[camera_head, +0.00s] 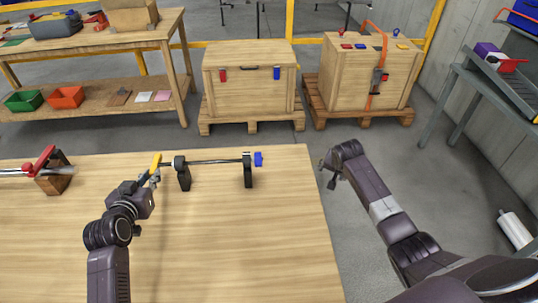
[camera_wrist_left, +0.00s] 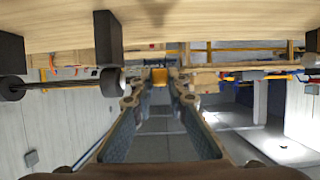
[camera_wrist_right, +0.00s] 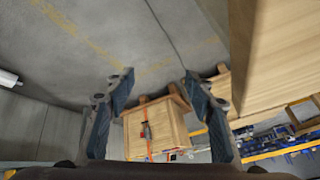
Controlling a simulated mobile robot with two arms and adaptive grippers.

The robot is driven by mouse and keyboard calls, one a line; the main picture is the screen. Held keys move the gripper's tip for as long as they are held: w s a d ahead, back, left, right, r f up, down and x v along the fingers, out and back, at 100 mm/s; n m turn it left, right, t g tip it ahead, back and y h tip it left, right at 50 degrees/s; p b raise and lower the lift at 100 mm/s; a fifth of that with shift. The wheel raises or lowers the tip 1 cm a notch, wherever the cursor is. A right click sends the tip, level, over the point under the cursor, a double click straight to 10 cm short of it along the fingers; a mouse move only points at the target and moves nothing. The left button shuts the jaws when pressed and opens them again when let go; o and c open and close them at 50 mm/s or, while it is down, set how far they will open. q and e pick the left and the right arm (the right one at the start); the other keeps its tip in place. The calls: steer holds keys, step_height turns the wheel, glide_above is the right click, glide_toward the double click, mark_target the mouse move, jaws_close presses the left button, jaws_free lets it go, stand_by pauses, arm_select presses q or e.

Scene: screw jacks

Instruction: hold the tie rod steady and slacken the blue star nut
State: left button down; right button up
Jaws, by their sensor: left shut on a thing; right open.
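The tie rod (camera_head: 215,161) is a thin grey rod lying level through two black upright supports (camera_head: 184,178) on the wooden table. The blue star nut (camera_head: 258,159) sits at its right end, just outside the right support. A yellow end piece (camera_head: 155,164) is at the rod's left end; it also shows in the left wrist view (camera_wrist_left: 160,77). My left gripper (camera_head: 153,176) is shut on this yellow piece, its fingertips on either side. My right gripper (camera_head: 329,167) is open and empty, right of the table's edge and apart from the nut; its spread fingers show in the right wrist view (camera_wrist_right: 152,85).
The wooden table (camera_head: 240,245) is clear in front of the supports. A red-handled clamp on a wooden block (camera_head: 53,180) stands at the left. Two wooden crates on pallets (camera_head: 250,82) (camera_head: 362,75) stand behind. Open floor lies right of the table.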

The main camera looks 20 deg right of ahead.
steer(key=w+a+r+m+y, duration=0.1)
steer(key=a+r+m, duration=0.1)
steer(key=a+r, duration=0.1)
steer(key=w+a+r+m+y, duration=0.1)
steer(key=a+r+m, duration=0.1)
steer(key=r, duration=0.3)
steer(key=w+a+r+m+y, duration=0.1)
steer(key=a+r+m, duration=0.1)
steer(key=a+r, duration=0.2)
steer(key=shift+w+a+r+m+g, duration=0.1)
steer(key=shift+a+r+m+g, duration=0.2)
steer(key=shift+a+m, duration=0.1)
steer(key=s+a+r+m+y, duration=0.1)
steer(key=a+r+m+y, duration=0.1)
steer(key=a+r, duration=0.5)
steer(key=m+g+y, duration=0.2)
glide_toward(258, 159)
steer(key=shift+t, duration=0.3)
steer(key=x, duration=0.6)
steer(key=d+x, duration=0.1)
steer(key=x, duration=0.2)
steer(key=shift+w+f, duration=0.25)
steer(key=shift+f, duration=0.15)
steer(key=shift+c, duration=0.5)
steer(key=c, duration=1.1)
steer(key=shift+o, duration=0.2)
